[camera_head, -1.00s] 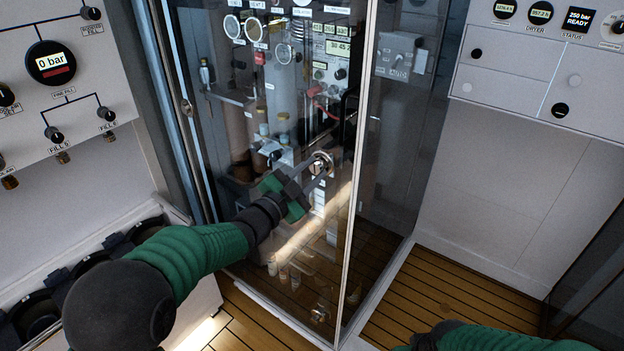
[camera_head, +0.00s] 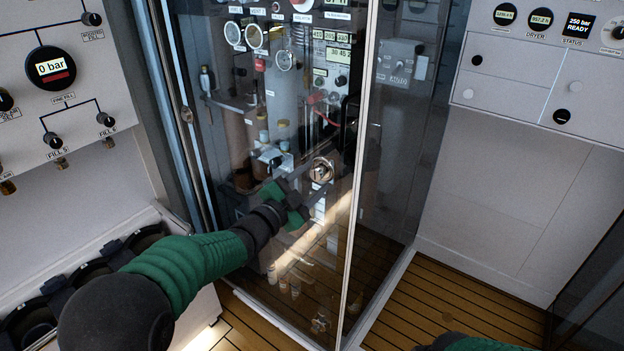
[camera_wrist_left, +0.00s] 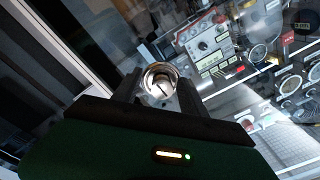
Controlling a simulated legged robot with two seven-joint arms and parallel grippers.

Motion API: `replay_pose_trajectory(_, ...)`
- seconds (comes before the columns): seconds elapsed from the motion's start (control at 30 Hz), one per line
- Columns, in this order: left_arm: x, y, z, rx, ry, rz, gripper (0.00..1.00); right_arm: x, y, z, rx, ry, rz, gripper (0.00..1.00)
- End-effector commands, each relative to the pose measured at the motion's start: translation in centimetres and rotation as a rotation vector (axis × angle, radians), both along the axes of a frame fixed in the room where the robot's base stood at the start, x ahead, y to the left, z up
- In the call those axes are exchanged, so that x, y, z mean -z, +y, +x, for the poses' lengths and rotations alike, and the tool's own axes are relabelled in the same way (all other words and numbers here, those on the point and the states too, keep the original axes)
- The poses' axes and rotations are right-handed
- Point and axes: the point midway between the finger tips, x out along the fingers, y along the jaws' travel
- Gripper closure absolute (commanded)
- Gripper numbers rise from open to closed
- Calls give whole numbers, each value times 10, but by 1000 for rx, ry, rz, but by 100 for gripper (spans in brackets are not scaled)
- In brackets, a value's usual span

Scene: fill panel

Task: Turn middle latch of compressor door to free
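The middle latch (camera_head: 321,170) is a round metal fitting with a raised grip across it, near the right edge of the glass compressor door (camera_head: 235,150). The door looks closed. My left gripper (camera_head: 306,190) is just in front of the latch, below and left of it in the head view. In the left wrist view its dark fingers (camera_wrist_left: 157,90) stand apart, with the latch (camera_wrist_left: 160,82) showing between and beyond their tips. Nothing is held. The latch's grip lies slanted in the wrist view. My right gripper is out of view; only a bit of that arm shows at the bottom.
A lower latch (camera_head: 320,323) sits near the door's bottom corner. Gauges and valves stand behind the glass. A fill panel (camera_head: 60,100) is at left, above a rack of dark round openings (camera_head: 85,275). Wooden floor (camera_head: 440,305) is open at right.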

Motion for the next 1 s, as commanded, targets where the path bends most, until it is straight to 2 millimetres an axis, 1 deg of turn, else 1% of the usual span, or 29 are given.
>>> replay_pose_trajectory(0.23, -3, 1, -1, -1, -6, -3, 50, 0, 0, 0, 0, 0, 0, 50)
replay_pose_trajectory(0.37, -3, 9, -10, -3, -4, -2, 50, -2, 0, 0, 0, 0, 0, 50)
replay_pose_trajectory(0.47, -3, 22, -28, -3, -3, -4, 50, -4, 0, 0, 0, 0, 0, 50)
replay_pose_trajectory(0.7, 2, 64, -86, -6, -2, -3, 50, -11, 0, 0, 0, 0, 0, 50)
replay_pose_trajectory(0.8, 4, 79, -107, -4, -2, -2, 50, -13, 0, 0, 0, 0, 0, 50)
replay_pose_trajectory(0.9, 6, 91, -122, -4, -3, -1, 50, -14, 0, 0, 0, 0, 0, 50)
replay_pose_trajectory(1.0, 7, 96, -132, -1, -3, -1, 50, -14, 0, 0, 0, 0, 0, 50)
